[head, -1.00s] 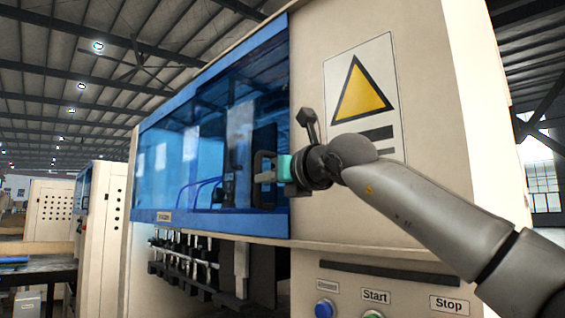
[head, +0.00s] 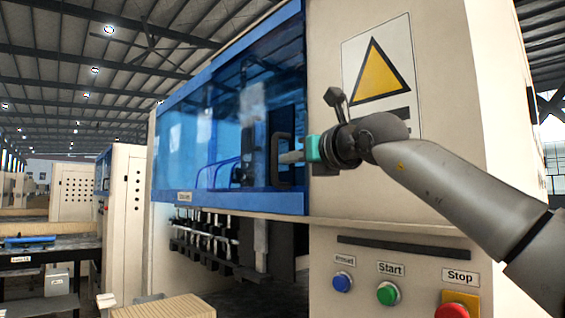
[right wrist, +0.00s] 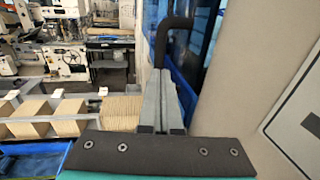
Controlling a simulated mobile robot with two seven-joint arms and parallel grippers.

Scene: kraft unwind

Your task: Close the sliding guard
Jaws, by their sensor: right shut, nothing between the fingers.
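The sliding guard (head: 225,130) is a blue see-through panel across the front of the cream machine in the head view. Its black upright handle (head: 274,160) is near the guard's right end. The handle also shows in the right wrist view (right wrist: 160,42), just beyond the fingers. My right gripper (head: 283,158) is shut and empty, with its fingertips at the handle, coming from the right. I cannot tell whether they touch it. The gripper's grey fingers show in the right wrist view (right wrist: 160,105). My left gripper is not in view.
Below the guard is an open bay with several metal tool heads (head: 205,240). A control panel with a blue button, a green Start button (head: 388,293) and a red Stop button (head: 452,311) is at lower right. A tan ribbed block (head: 165,307) is at the bottom.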

